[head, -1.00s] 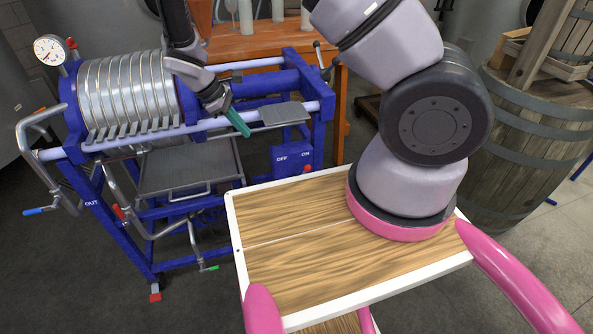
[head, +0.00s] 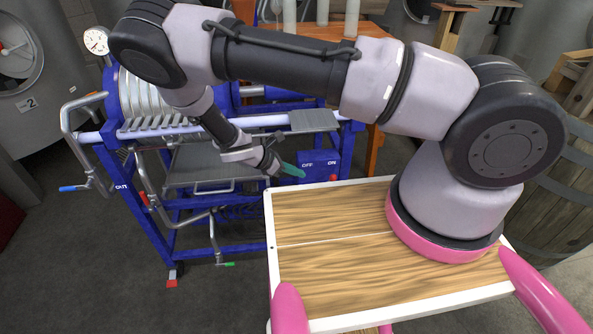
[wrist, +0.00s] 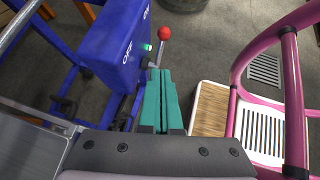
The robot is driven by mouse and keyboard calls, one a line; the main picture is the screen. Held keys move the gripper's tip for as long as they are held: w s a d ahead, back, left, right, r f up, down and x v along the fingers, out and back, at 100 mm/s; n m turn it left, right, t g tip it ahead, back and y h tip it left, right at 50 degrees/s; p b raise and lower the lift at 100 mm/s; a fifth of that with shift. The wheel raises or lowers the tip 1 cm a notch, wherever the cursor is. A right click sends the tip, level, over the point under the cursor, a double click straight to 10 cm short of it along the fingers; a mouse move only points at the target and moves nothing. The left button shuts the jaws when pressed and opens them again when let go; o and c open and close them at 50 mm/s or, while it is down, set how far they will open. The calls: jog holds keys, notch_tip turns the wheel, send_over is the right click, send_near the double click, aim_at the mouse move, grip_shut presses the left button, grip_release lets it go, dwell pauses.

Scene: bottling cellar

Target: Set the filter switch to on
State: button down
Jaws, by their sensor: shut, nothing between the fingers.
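The filter switch is on a blue box (head: 318,158) marked OFF and ON at the right end of the blue filter frame. In the wrist view the box (wrist: 110,40) shows its lever with a red ball (wrist: 164,33) and a small green spot (wrist: 147,47) beside it. The ball end lies toward the ON side. In the head view the red ball (head: 333,177) shows just below the ON word. My gripper (head: 301,173) is shut and empty, its teal fingers in front of the box near the OFF side. In the wrist view its fingertips (wrist: 160,72) are close to the lever's base; contact is unclear.
A wood-topped cart (head: 330,220) with a white rim and pink rails is right of the box. A grey tray (head: 205,165) and a ribbed metal filter stack (head: 145,100) are to the left. A wooden barrel (head: 570,190) stands at the right.

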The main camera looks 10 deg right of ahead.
aim_at(320, 178)
jog(key=x, duration=1)
jog(key=shift+d+r, duration=0.25)
jog(key=shift+r, duration=0.15)
jog(key=shift+d, duration=0.1)
